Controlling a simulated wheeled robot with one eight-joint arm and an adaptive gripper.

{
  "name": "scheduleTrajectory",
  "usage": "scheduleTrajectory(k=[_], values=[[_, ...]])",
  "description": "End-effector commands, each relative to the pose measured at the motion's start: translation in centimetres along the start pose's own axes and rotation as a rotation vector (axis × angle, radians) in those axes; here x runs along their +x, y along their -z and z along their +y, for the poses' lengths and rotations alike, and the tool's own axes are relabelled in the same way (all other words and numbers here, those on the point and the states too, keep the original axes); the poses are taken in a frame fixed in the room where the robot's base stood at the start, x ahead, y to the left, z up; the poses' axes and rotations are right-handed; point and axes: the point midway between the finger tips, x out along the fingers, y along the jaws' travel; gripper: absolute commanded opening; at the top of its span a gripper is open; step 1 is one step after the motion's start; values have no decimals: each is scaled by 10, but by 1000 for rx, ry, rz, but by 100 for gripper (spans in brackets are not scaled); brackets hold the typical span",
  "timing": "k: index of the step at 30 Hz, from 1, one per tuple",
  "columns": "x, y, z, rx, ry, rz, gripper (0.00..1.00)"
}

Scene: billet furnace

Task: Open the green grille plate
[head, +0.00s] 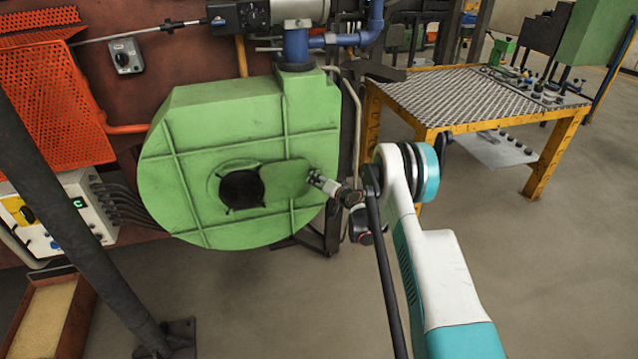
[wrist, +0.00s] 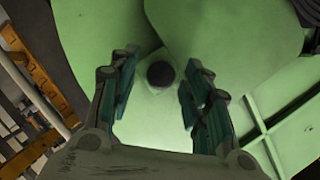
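The green grille plate (head: 287,181) lies on the front of the green blower housing (head: 190,130), to the right of a dark round opening (head: 241,188). In the wrist view a round-edged green plate (wrist: 225,35) fills the upper part. A dark round knob (wrist: 161,74) shows near its lower left edge. My gripper (head: 314,178) is at the right end of the plate in the head view. In the wrist view my gripper (wrist: 161,75) is open, its two fingers on either side of the knob with a gap to each. Contact with the plate cannot be told.
A blue pipe (head: 296,45) rises from the housing's top. A yellow-framed table (head: 450,95) stands at the right. A dark post (head: 70,210) and a control box (head: 65,210) are at the left. The floor (head: 540,260) at the right is clear.

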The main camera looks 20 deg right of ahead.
Motion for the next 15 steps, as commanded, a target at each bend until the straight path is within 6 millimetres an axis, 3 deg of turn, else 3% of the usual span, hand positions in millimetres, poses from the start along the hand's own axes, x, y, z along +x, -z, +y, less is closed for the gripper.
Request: scheduleTrajectory(k=[8,15], values=[[-14,0,0,1,0,1,44],[-62,0,0,1,-1,1,44]])
